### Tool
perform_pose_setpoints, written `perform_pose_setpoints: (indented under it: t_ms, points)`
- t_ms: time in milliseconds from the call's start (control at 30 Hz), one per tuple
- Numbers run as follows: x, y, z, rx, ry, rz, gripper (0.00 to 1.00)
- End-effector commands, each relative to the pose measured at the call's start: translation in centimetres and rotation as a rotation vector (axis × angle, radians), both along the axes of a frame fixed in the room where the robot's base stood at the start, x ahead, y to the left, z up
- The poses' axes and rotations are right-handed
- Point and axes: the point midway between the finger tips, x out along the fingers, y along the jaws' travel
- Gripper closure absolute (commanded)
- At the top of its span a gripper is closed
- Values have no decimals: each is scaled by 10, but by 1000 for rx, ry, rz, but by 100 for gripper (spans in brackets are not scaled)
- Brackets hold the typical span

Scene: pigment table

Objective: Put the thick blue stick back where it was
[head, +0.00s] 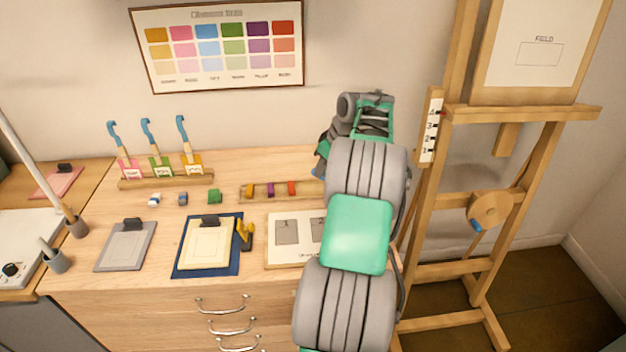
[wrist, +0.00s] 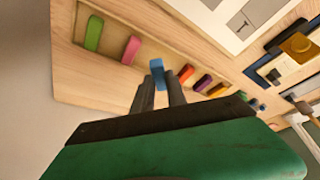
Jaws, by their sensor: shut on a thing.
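My gripper (wrist: 158,82) is shut on a blue stick (wrist: 157,67), whose end shows between the fingertips in the wrist view. The stick is over the row of the wooden rack, between a pink stick (wrist: 131,49) and an orange-red stick (wrist: 185,75). I cannot tell whether it touches the rack or is held just above it. In the head view my arm hides the gripper, the blue stick and the right part of the rack (head: 260,193).
A green stick (wrist: 94,32) lies beyond the pink one; purple (wrist: 203,83) and yellow (wrist: 218,90) sticks lie on the other side. A card (head: 283,250) lies in front of the rack. An easel (head: 430,190) stands close on the right.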

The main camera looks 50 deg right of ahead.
Motion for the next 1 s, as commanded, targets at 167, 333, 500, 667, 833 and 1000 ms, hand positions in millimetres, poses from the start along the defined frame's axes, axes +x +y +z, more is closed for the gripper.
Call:
perform_pose_setpoints:
  t_ms: [167, 333, 500, 667, 833, 1000]
  points:
    - [22, 3, -24, -1, -2, 3, 100]
    - [33, 5, -44, 2, 0, 3, 100]
    - [32, 5, -66, -2, -2, 3, 100]
    - [32, 5, -67, -1, -2, 4, 81]
    - [32, 5, -67, -2, -2, 5, 67]
    - [32, 5, -66, -2, -2, 5, 61]
